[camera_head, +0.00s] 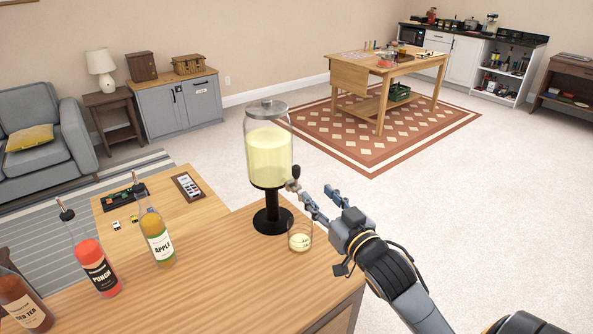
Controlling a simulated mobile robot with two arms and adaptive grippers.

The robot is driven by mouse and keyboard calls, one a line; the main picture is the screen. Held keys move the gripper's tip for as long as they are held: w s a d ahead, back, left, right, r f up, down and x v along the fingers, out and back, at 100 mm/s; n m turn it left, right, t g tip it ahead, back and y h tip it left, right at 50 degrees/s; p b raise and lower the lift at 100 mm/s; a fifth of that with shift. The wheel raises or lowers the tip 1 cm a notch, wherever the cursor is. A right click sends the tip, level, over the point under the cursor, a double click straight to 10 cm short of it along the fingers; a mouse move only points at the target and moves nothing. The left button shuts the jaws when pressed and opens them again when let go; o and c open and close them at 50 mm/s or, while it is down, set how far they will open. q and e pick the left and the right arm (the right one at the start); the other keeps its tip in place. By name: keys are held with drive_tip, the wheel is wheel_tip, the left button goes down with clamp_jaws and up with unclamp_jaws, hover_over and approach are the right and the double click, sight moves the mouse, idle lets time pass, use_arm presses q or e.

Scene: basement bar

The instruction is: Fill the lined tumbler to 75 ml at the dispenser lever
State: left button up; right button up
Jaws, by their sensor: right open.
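The glass dispenser (269,157) stands on a black pedestal on the wooden counter and holds pale yellow liquid. Its tap with the lever (293,179) is on the right side, low on the tank. The clear tumbler (300,237) stands upright on the counter below the tap, with some pale yellow liquid in its lower part. Its lines are too small to read. My right gripper (318,197) is open, with one finger close to the tap lever. I cannot tell whether it touches. My left gripper is not in view.
Bottles of punch (98,266), apple (156,238) and a dark tea (22,302) stand on the counter at the left. A small device on a dark board (187,186) lies behind them. The counter's right edge (345,290) is near the tumbler.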

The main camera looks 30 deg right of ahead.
sight(298, 173)
drive_tip(key=w, duration=0.3)
drive_tip(key=w+p, duration=0.1)
drive_tip(key=w, duration=0.2)
drive_tip(key=w+d, duration=0.1)
drive_tip(key=w, duration=0.3)
drive_tip(key=shift+w+d+p, duration=0.1)
drive_tip(key=shift+p, duration=0.3)
drive_tip(key=shift+w+d+f, duration=0.1)
drive_tip(key=shift+w, duration=0.7)
clamp_jaws()
